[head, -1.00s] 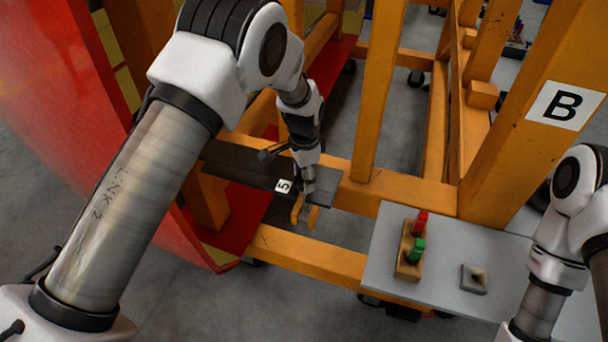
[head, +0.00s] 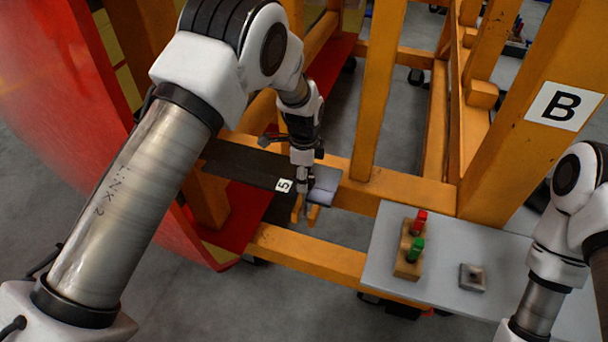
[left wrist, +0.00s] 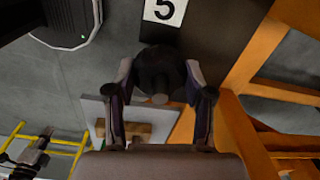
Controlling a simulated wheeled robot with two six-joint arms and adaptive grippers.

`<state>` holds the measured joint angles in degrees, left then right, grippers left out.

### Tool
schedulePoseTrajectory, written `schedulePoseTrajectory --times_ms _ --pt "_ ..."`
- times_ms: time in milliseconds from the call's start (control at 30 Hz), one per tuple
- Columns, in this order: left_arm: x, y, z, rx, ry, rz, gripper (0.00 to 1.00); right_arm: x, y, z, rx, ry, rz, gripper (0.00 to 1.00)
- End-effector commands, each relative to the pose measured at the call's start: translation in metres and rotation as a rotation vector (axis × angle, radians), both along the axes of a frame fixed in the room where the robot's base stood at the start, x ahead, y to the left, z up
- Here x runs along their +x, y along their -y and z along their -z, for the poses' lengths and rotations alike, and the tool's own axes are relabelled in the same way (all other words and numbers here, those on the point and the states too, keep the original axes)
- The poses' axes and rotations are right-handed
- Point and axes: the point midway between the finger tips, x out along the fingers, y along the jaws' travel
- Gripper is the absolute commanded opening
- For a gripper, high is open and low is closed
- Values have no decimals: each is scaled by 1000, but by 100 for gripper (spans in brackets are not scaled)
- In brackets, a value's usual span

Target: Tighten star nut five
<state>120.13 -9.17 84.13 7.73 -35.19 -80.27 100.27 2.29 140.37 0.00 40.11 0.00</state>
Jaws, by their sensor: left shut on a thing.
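Star nut five (left wrist: 160,70) is a dark round knob below the white label with a 5 (left wrist: 164,11) in the left wrist view. The label (head: 284,185) also shows in the head view, on a dark bar (head: 243,164) of the orange frame. My left gripper (left wrist: 160,84) has one finger on each side of the nut and is shut on it. In the head view my left gripper (head: 306,190) is at the end of the bar and hides the nut. My right arm (head: 556,235) shows at the right edge, with its gripper out of view.
A grey table (head: 395,275) at the lower right holds a wooden block (head: 409,254) with a red and a green piece, and a small grey square part (head: 472,277). An orange post with a B label (head: 565,105) stands at the right. A red curved panel (head: 70,110) is at the left.

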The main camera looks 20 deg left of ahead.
Motion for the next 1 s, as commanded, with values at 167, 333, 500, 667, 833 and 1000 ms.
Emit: schedulePoseTrajectory --times_ms 167,333,500,667,833,1000 --pt "-1 0 2 0 -3 1 18 0 0 0 0 0 0 0" --pt "-1 0 2 0 -3 0 60 0 0 0 0 0 0 0" --pt "-1 0 1 0 -1 0 78 0 0 0 0 0 0 0" --pt "0 0 1 0 -1 0 78 0 0 0 0 0 0 0" --pt "1 0 -13 0 2 0 78 0 0 0 0 0 0 0" --pt "1 0 -52 0 4 0 78 0 0 0 0 0 0 0"
